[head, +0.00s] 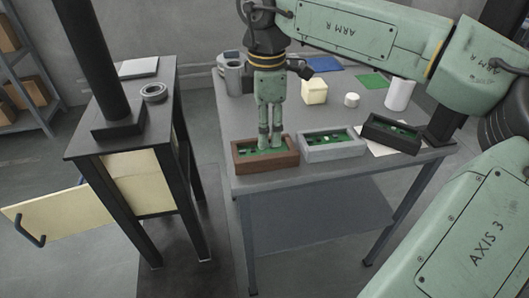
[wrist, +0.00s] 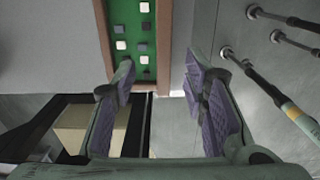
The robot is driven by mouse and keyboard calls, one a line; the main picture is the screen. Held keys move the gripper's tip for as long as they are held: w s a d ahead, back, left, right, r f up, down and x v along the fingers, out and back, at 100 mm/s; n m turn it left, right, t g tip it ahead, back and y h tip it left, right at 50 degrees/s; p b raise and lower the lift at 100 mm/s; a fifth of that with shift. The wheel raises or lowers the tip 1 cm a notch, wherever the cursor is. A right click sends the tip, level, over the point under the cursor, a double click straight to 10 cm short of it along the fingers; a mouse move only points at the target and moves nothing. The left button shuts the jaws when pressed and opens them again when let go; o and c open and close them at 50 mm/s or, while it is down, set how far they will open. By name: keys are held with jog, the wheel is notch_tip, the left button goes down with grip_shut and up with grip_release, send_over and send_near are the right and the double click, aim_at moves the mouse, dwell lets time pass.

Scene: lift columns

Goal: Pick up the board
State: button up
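Three trays each hold a green board along the table's front edge. The brown tray (head: 267,162) holds a green board (head: 250,152); in the wrist view this board (wrist: 133,12) carries white and dark squares inside the brown rim (wrist: 164,45). A light grey tray (head: 334,154) holds another board (head: 325,139), and a black tray (head: 388,140) a third (head: 400,129). My gripper (head: 270,143) points down at the brown tray and hides part of its board. In the wrist view my gripper (wrist: 160,76) has its fingers wide apart, with nothing gripped between them. Contact with the tray cannot be told.
The grey table (head: 235,120) also bears a cream block (head: 314,91), a small white cylinder (head: 352,100), a taller white cylinder (head: 399,94) and a grey container (head: 233,77). A dark stand (head: 166,100) with an open cream door (head: 50,205) is at left, across a gap.

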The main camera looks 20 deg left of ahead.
aim_at(267, 156)
notch_tip(267, 156, down, 3)
jog(key=shift+r, duration=0.1)
jog(key=shift+s+d+f+p, duration=0.1)
jog(key=shift+f+p, duration=0.45)
jog(key=shift+f, duration=0.8)
jog(key=shift+s+d+f+p, duration=0.1)
jog(key=shift+f+p, duration=0.4)
jog(key=shift+f, duration=0.8)
grip_shut()
